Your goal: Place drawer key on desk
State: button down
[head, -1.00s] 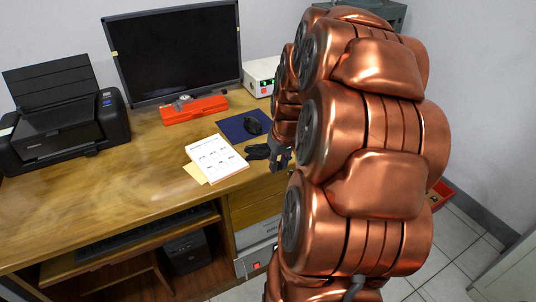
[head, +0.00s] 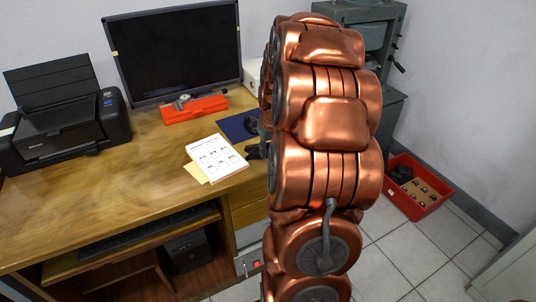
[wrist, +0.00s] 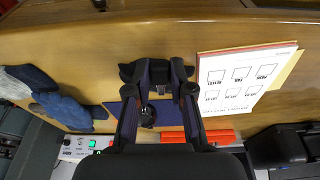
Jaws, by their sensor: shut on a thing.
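The wooden desk (head: 130,185) fills the left of the head view, and its top also spans the wrist view (wrist: 75,45). My gripper (head: 255,150) is over the desk's right part, just right of the papers, partly hidden behind my copper arm. In the wrist view my gripper (wrist: 158,72) has its dark fingertips close together above the desk. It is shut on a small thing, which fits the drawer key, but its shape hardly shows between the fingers. I cannot tell whether it touches the desk.
Papers (head: 217,157), a blue mouse pad (head: 236,126) and a red case (head: 195,109) lie on the desk. A monitor (head: 172,50) and printer (head: 62,125) stand behind. Blue gloves (wrist: 58,100) show in the wrist view. A red crate (head: 415,205) is on the floor.

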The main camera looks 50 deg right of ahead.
aim_at(269, 152)
jog(key=shift+s+x, duration=0.2)
jog(key=shift+x, duration=0.85)
jog(key=shift+f, duration=0.6)
jog(key=c, duration=1)
grip_release()
jog(key=shift+r, duration=0.15)
